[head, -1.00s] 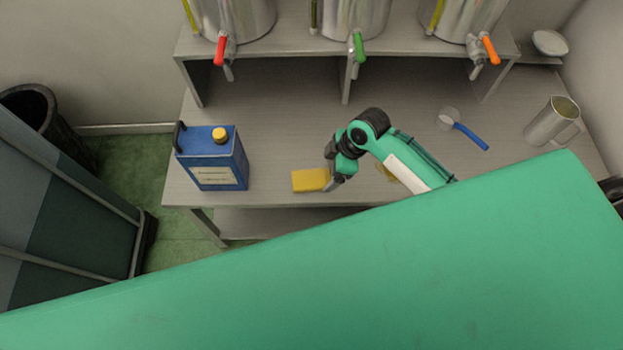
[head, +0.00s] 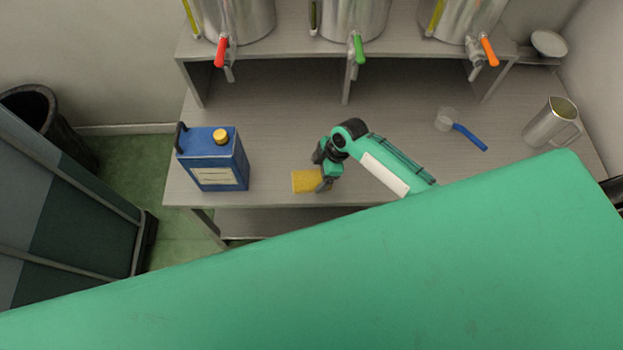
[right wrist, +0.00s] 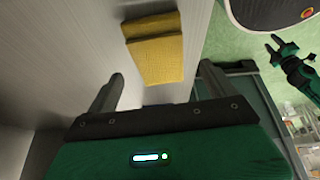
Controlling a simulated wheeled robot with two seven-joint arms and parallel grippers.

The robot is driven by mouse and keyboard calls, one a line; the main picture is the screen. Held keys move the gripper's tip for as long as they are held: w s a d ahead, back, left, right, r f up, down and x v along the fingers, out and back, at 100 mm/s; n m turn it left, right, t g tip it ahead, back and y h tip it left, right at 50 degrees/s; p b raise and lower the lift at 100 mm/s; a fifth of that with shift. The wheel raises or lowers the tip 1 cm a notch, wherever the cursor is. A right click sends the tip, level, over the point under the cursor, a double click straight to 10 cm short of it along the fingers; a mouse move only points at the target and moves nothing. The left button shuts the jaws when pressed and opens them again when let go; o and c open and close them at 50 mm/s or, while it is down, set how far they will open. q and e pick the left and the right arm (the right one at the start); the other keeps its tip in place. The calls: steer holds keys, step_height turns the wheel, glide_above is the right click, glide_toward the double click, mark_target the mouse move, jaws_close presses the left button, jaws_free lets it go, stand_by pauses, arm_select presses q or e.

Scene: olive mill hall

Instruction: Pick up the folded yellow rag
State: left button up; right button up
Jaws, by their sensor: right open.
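The folded yellow rag (head: 306,181) lies flat near the front edge of the grey workbench, right of the blue canister. My right gripper (head: 326,184) is at the rag's right end in the head view and covers part of it. In the right wrist view the rag (right wrist: 160,50) shows its folded layers ahead of and between the two open fingers (right wrist: 161,74). The jaws are empty, and I cannot tell whether they touch the rag. A small green and black gripper, which looks like my left one (right wrist: 290,62), shows at the right wrist view's right edge; its jaw state is unclear.
The blue canister (head: 215,165) with a yellow cap stands left of the rag on the workbench (head: 270,110). A blue-handled scoop (head: 468,136) and a metal jug (head: 550,122) are at the right. Steel tanks (head: 353,15) stand on the raised shelf behind.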

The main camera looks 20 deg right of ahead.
mark_target(313, 179)
steer(key=shift+p+x, duration=0.3)
steer(key=shift+x, duration=1.8)
steer(key=c, duration=1.1)
steer(key=shift+o, duration=0.2)
steer(key=shift+d, duration=0.1)
step_height(313, 179, up, 20)
steer(key=b, duration=0.1)
steer(key=shift+o, duration=0.8)
steer(key=shift+c, duration=0.4)
